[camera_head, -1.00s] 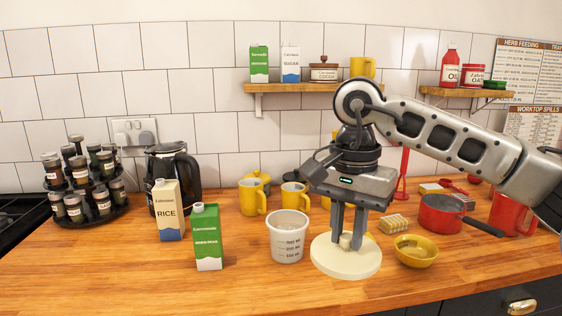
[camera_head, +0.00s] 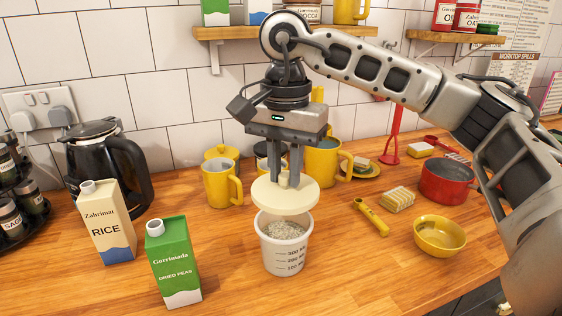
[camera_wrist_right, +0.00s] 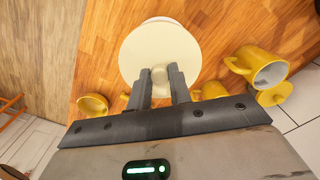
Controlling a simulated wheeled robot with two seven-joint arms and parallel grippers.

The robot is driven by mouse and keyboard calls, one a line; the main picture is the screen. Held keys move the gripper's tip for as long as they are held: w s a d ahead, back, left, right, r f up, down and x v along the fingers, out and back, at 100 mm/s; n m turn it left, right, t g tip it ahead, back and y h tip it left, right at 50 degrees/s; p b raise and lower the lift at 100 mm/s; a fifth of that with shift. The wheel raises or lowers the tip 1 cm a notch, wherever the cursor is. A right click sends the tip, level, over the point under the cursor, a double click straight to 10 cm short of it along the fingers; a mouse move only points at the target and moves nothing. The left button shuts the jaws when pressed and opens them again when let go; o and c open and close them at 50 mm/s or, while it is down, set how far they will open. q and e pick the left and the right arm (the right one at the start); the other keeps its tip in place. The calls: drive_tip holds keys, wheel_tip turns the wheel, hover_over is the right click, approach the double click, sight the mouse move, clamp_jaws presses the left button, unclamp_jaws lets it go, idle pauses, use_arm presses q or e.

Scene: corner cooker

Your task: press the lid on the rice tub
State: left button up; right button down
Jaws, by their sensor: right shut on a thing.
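The rice tub (camera_head: 285,252) is a white measuring tub with printed marks, standing upright on the worktop with pale grains inside. The round cream lid (camera_head: 286,195) is above the tub, a little toward its back, and the tub's open mouth shows below the lid's front edge. My right gripper (camera_head: 290,180) is shut on the lid's knob from above. My left gripper is not in view.
A RICE carton (camera_head: 108,225) and a green dried peas carton (camera_head: 174,262) stand left of the tub. Yellow mugs (camera_head: 220,185) stand behind it. A yellow bowl (camera_head: 440,236), a yellow peeler-like tool (camera_head: 371,217) and a red pan (camera_head: 447,182) lie right. The front worktop is clear.

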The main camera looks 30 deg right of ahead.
drive_tip(key=shift+f+b, duration=0.3)
drive_tip(key=shift+f, duration=0.3)
wheel_tip(320, 180, down, 3)
drive_tip(key=shift+f+b, duration=0.15)
drive_tip(key=shift+b, duration=1.05)
drive_tip(key=shift+w+f+b, duration=0.1)
drive_tip(key=shift+f+b, duration=0.2)
drive_tip(key=shift+f, duration=0.05)
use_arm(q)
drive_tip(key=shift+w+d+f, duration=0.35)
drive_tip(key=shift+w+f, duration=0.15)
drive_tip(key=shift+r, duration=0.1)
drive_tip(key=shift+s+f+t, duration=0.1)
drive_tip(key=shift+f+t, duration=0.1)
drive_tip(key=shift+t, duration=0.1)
use_arm(e)
drive_tip(key=shift+a, duration=0.1)
use_arm(q)
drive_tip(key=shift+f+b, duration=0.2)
drive_tip(key=shift+b, duration=0.1)
use_arm(e)
drive_tip(key=shift+f, duration=0.15)
